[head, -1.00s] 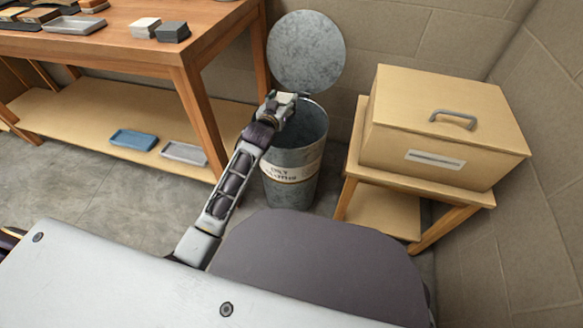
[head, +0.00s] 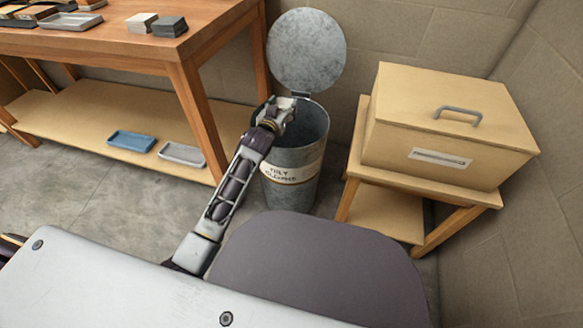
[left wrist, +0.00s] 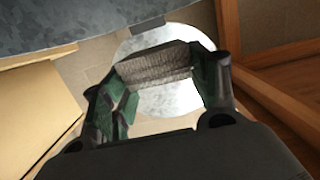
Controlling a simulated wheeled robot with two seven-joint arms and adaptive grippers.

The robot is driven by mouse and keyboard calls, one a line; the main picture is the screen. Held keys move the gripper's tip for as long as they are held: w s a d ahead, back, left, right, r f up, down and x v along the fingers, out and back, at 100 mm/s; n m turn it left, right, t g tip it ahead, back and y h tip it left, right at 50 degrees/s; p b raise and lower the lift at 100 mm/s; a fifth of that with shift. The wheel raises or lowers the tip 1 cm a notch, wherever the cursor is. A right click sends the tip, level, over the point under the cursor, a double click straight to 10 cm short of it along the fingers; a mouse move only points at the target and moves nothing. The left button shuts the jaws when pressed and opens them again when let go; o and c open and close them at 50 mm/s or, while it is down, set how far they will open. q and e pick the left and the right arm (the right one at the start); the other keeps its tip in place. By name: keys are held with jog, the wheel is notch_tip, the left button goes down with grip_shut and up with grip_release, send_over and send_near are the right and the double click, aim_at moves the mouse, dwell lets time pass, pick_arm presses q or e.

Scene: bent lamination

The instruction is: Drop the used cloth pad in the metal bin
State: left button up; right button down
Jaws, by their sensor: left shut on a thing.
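The metal bin (head: 292,170) is a grey galvanized can with a pale lettered label, standing on the floor between the workbench and a small stand. Its round lid (head: 306,50) is open, upright against the wall. My left gripper (head: 282,108) is over the left part of the bin's mouth. In the left wrist view this gripper (left wrist: 160,80) is shut on a grey, textured cloth pad (left wrist: 153,66), held between its fingertips. The pad is hidden or too small to tell in the head view. The lid (left wrist: 165,95) shows behind the pad. My right gripper is not in view.
A wooden workbench (head: 205,65) with blocks and trays on top stands left of the bin. Its low shelf (head: 70,115) holds a blue tray (head: 130,141) and a grey tray (head: 182,154). A tan box (head: 440,125) with a handle sits on a wooden stand at the right.

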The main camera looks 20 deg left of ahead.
pick_arm(q)
jog(key=o, duration=1)
jog(key=shift+c, duration=0.2)
jog(key=shift+s, duration=0.15)
jog(key=shift+s, duration=0.75)
jog(key=s+r, duration=0.1)
jog(key=s, duration=0.9)
jog(key=shift+a+r, duration=0.25)
jog(key=shift+r, duration=0.1)
